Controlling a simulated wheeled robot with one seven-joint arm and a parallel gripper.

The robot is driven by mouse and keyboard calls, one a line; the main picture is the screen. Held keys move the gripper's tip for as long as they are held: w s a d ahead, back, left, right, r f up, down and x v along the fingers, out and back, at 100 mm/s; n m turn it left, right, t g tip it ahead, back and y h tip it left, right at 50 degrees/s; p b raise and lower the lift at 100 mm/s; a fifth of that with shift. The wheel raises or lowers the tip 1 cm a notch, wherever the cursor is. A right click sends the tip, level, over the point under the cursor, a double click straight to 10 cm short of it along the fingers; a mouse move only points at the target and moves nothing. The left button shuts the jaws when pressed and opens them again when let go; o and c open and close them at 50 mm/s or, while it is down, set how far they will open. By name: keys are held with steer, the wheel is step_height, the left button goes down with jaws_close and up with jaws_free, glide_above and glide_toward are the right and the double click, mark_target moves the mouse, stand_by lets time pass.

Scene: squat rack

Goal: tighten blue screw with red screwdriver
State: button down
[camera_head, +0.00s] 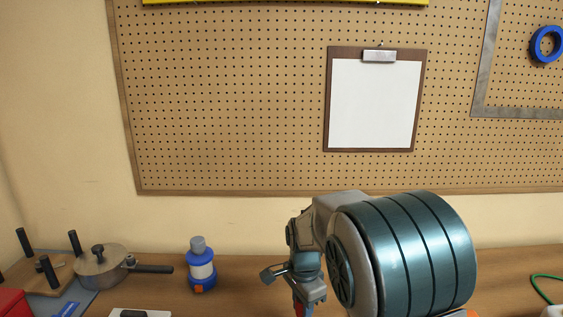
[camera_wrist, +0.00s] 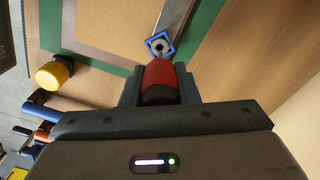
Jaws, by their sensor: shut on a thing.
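In the wrist view my gripper (camera_wrist: 160,88) is shut on the red screwdriver (camera_wrist: 160,74), with its red and dark handle between the two fingers. The screwdriver's shaft and tip cannot be made out. Just beyond the handle is a blue square piece with a round grey centre (camera_wrist: 160,44), which looks like the blue screw; whether the tip touches it cannot be told. A grey metal strip (camera_wrist: 174,20) runs past it. In the head view my gripper (camera_head: 304,290) is low at the centre, partly cut off by the lower edge, and the screw is not visible.
A pegboard (camera_head: 230,110) with a clipboard (camera_head: 372,107) is behind. In the wrist view a yellow-capped object (camera_wrist: 55,75) lies left of my gripper.

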steer(key=shift+r+p, duration=3.4)
steer(key=shift+r, duration=1.15)
